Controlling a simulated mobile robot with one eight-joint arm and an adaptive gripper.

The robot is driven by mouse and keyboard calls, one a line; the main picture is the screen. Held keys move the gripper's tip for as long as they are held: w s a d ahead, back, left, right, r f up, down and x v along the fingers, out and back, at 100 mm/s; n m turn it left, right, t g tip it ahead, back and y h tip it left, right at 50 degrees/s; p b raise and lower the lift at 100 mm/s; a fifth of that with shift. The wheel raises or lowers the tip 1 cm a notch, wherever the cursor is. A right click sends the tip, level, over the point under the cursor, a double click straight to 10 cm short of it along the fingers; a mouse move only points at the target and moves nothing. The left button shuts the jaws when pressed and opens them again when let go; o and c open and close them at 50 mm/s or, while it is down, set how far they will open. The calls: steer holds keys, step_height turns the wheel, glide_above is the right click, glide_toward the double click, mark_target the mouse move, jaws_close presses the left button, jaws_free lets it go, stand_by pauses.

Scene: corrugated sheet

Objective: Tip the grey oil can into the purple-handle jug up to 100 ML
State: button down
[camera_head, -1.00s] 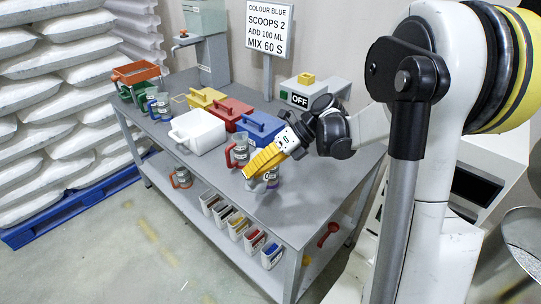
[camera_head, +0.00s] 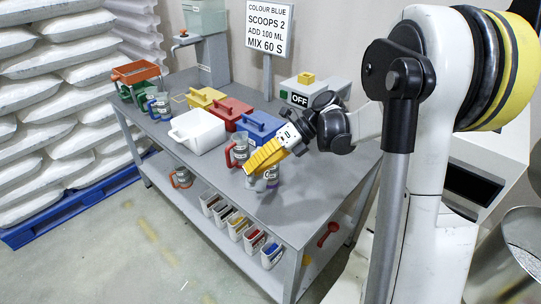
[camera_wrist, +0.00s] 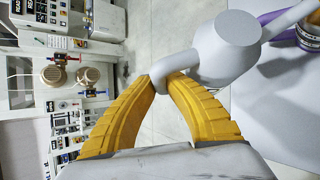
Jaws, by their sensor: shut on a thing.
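My gripper (camera_wrist: 163,84) has its yellow fingers shut on the handle of the grey oil can (camera_wrist: 226,48) in the wrist view. The can's spout reaches to the upper right, toward the purple-handle jug (camera_wrist: 309,36), which is cut off by the frame edge. In the head view my gripper (camera_head: 250,168) is low over the table's front part, next to the purple-handle jug (camera_head: 271,177). The fingers partly hide the can there. I cannot tell whether liquid is flowing or what the jug's level is.
A red-handled jug (camera_head: 238,152) stands just left of my gripper. A white tub (camera_head: 198,133) and yellow, red and blue (camera_head: 257,129) bins stand behind on the grey table (camera_head: 213,175). A sign (camera_head: 269,28) reads colour blue, scoops 2, add 100 ML, mix 60 s.

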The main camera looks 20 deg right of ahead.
mark_target(253, 180)
steer(key=shift+w+d+r+y, duration=0.15)
steer(key=shift+r+y, duration=0.05)
steer(key=shift+y, duration=0.1)
stand_by(0.8)
steer(key=f, duration=0.1)
steer(key=s+a+f+t+h, duration=0.1)
steer(key=shift+s+a+f+n+h, duration=0.15)
steer(key=shift+a+f+n+h, duration=0.05)
steer(key=shift+f+n+h, duration=0.15)
steer(key=shift+s+a+r, duration=0.1)
steer(key=shift+r, duration=0.05)
steer(key=shift+f, duration=0.3)
steer(key=shift+f+b, duration=0.35)
steer(key=shift+b, duration=0.1)
steer(key=s+a+f+n+t+h+b, duration=0.1)
steer(key=f+t+h+b, duration=0.1)
steer(key=f, duration=0.3)
steer(key=s+a+f+n+t+h+b, duration=0.1)
steer(key=s+a+f+t+h+b, duration=0.1)
steer(key=f+b, duration=0.2)
steer(key=shift+s+f+n+t, duration=0.25)
steer(key=shift+f+n+t, duration=0.15)
steer(key=shift+f, duration=0.8)
steer(key=shift+h, duration=0.25)
